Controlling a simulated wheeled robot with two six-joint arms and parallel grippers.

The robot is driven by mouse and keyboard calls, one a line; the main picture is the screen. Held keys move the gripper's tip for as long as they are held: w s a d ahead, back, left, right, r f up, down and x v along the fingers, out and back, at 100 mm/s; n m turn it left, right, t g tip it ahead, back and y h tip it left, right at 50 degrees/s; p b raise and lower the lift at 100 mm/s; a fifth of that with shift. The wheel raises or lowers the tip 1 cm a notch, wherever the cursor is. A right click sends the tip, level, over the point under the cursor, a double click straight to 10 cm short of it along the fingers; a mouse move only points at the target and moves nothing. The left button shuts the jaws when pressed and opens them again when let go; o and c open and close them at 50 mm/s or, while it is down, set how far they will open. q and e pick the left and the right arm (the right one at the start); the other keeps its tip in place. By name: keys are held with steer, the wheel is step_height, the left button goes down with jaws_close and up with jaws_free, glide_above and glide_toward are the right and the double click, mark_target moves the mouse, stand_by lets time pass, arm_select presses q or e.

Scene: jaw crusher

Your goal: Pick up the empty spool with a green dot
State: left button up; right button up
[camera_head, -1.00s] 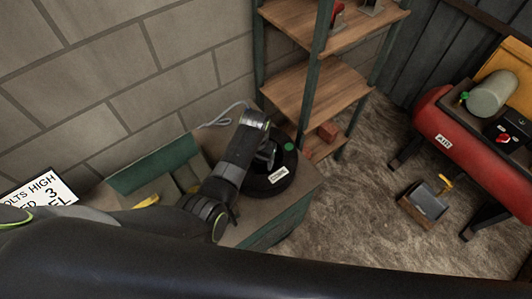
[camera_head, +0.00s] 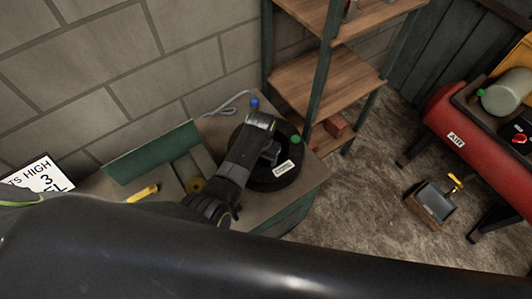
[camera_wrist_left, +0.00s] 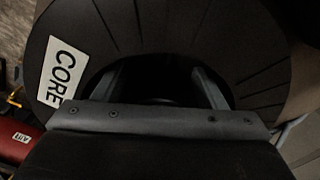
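The black spool (camera_head: 287,174), with a white label and a green dot on its rim, lies flat on the bench top. In the left wrist view the spool (camera_wrist_left: 232,40) fills the upper picture, with its "CORE" label at the left. My left gripper (camera_head: 268,152) is over the middle of the spool. In the left wrist view its two fingers (camera_wrist_left: 163,85) stand apart at the dark central hole. I cannot tell how deep they reach or whether they touch the hole's wall. My right gripper is not in view.
An open green box (camera_head: 150,150) with a yellow tool (camera_head: 143,193) is left of the spool. A blue-tipped object (camera_head: 254,104) and grey cable are behind it. A wooden shelf (camera_head: 325,80) rises close behind right.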

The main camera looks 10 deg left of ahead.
arm_select(q)
steer(key=shift+w, duration=0.15)
steer(key=c, duration=1.1)
steer(key=shift+r, duration=0.1)
steer(key=shift+c, duration=0.3)
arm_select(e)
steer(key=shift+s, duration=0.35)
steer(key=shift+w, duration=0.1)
arm_select(q)
steer(key=shift+r, duration=0.1)
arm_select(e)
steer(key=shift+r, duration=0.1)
